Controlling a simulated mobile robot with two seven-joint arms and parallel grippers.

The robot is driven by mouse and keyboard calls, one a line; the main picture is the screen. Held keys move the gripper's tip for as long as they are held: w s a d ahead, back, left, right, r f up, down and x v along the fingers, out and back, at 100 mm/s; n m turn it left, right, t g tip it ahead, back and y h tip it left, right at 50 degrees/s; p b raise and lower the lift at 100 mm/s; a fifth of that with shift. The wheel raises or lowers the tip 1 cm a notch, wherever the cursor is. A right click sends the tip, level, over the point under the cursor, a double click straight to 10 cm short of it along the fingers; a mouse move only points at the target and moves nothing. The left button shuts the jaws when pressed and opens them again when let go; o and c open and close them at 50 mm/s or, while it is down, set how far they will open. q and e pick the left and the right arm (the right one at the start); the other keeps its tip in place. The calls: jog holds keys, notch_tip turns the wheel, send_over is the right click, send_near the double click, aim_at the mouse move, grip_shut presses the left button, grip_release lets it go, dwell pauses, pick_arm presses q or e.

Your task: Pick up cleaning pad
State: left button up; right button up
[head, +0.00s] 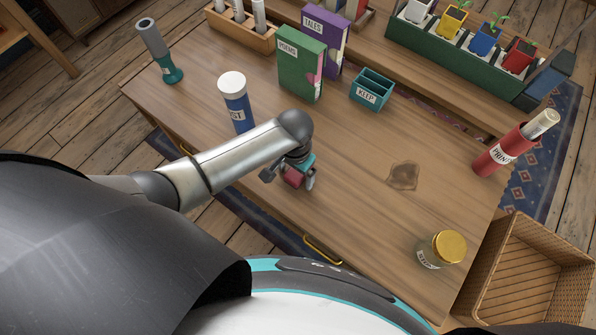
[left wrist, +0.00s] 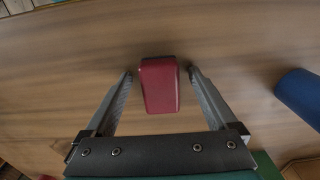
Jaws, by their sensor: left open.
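The cleaning pad appears to be the small dark red block (left wrist: 160,84) on the wooden table, seen in the left wrist view. My left gripper (left wrist: 160,74) is open, with one finger on each side of the block and a gap visible on both sides. In the head view the gripper (head: 290,179) is low over the table's near part, and the red block (head: 293,177) shows partly between its fingers. The arm hides some of it. My right gripper is in neither view.
A blue-and-white canister (head: 236,103) stands behind my left arm. A teal KEEP box (head: 371,90), green POEMS book (head: 301,63) and purple TALES book (head: 325,38) are farther back. A dark stain (head: 403,175) and gold-lidded jar (head: 443,250) lie right, with clear tabletop between.

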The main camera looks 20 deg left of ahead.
aim_at(296, 174)
pick_arm(q)
jog(key=c, duration=1.4)
jog(key=shift+c, duration=0.2)
notch_tip(296, 174, up, 20)
jog(key=p, duration=0.7)
